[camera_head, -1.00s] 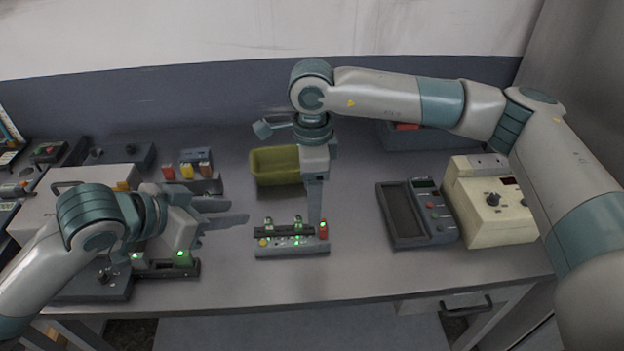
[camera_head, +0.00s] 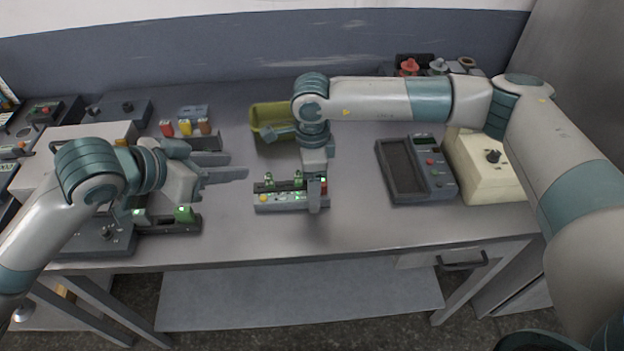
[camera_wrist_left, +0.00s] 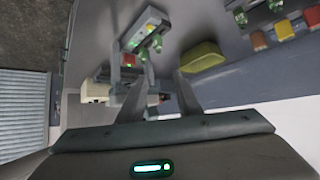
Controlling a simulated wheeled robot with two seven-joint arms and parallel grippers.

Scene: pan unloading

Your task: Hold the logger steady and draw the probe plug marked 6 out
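The logger (camera_head: 290,206) is a small grey box on the table, with a yellow button, green-lit plugs (camera_head: 297,178) along its top and a red part at its right end. It also shows in the left wrist view (camera_wrist_left: 140,28). The number marks are too small to read, so I cannot tell which plug is marked 6. My right gripper (camera_head: 315,208) points down at the logger's right end and covers part of it. Its fingers are seen edge-on; contact or grip cannot be made out. My left gripper (camera_head: 238,166) is open and empty, left of the logger and apart from it.
An olive bin (camera_head: 268,116) stands behind the logger. Red, yellow and brown plugs (camera_head: 186,128) stand at the back left. The table front between logger and meter is clear.

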